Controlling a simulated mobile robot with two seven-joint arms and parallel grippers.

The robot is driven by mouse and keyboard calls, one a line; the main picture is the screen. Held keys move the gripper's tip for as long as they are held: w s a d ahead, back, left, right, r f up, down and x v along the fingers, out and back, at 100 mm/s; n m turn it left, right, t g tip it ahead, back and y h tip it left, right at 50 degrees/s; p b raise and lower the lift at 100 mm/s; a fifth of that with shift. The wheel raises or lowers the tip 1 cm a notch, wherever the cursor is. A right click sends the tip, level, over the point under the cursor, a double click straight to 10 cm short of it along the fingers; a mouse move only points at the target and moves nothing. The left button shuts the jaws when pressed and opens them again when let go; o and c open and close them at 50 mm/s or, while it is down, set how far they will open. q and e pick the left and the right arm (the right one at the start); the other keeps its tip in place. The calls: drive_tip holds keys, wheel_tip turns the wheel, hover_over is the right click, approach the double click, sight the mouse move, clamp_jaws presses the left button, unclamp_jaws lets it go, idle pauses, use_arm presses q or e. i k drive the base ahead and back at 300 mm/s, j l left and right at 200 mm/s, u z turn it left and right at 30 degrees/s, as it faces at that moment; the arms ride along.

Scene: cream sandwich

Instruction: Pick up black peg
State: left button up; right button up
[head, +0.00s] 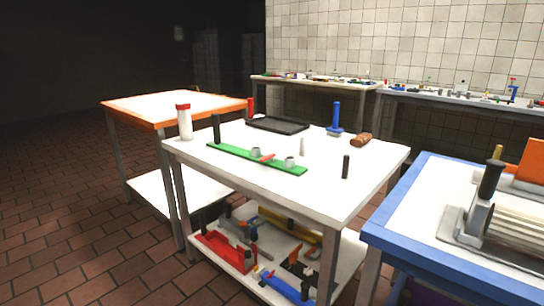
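A short black peg (346,167) stands upright on the right part of the white table (330,196). A taller black upright piece (216,128) stands at the left end of a green strip (240,155) on the same table. I cannot tell from this view which of the two is the task's black peg. Neither of my grippers shows in the head view.
A blue-edged table (425,190) with a slicer-like machine (490,235) stands at right. An orange-edged table (165,108) stands behind left.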

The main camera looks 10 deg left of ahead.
sight(345, 167)
drive_tip(key=i+l+u, duration=0.25)
drive_tip(key=i+l, duration=0.15)
drive_tip(key=i+l+u, duration=0.25)
drive_tip(key=l, duration=0.3)
drive_tip(key=i+j, duration=0.05)
